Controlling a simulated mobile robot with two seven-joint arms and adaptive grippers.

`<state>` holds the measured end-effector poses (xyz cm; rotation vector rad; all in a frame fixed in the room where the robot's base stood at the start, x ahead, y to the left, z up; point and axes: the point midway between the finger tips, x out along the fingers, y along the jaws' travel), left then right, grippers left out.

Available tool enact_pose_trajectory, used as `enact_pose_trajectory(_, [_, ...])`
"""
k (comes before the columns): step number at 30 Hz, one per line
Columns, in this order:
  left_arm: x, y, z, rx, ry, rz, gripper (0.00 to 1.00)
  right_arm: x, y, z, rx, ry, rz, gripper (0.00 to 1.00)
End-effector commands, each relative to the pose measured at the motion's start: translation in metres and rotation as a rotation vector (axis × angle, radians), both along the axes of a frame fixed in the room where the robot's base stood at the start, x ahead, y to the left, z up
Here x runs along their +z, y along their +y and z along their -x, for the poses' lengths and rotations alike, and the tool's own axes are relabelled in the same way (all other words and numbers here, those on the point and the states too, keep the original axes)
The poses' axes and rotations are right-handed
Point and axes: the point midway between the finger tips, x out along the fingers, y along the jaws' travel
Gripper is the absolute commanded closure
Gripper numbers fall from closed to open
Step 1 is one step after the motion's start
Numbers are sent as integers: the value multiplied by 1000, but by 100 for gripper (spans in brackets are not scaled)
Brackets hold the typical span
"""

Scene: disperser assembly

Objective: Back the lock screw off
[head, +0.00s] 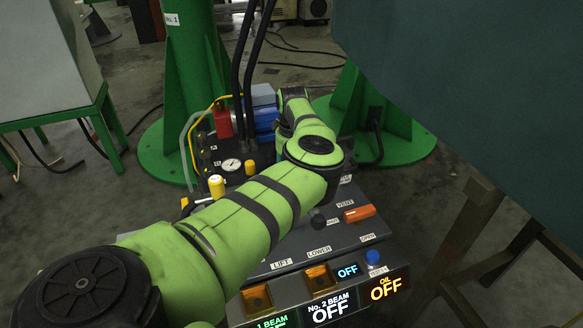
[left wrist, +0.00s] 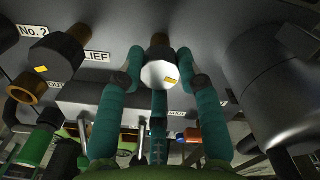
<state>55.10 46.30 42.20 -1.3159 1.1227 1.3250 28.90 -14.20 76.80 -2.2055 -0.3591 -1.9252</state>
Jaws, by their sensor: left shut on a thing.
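The far side of the head is hidden. In the head view my green left arm reaches over the control console (head: 335,238), and its gripper is hidden behind the arm. My right gripper is in neither view.
A dark knob (left wrist: 57,55) with a yellow mark and a brass fitting (left wrist: 20,87) sit left of the screw. A large grey cylinder (left wrist: 265,85) stands close on the right. On the console are an orange vent handle (head: 359,214) and a gauge (head: 231,165).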

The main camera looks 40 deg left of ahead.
Motion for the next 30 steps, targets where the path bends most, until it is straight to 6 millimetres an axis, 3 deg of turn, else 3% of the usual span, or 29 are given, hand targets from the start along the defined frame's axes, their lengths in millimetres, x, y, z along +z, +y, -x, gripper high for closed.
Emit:
enact_pose_trajectory(1, [-4,-10,-1,-8,5,25,97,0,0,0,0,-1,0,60])
enact_pose_trajectory(10, [-4,-10,-2,-10,3,27,97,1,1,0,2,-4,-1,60])
enact_pose_trajectory(11, [-4,-10,-2,-10,3,27,52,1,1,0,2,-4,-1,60])
enact_pose_trajectory(12, [-4,-10,-2,-10,2,26,41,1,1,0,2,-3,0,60])
enact_pose_trajectory(23, [2,-5,-1,-4,0,14,41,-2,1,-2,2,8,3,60])
enact_pose_trajectory(30, [41,-5,-2,-4,-3,13,41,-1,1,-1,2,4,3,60])
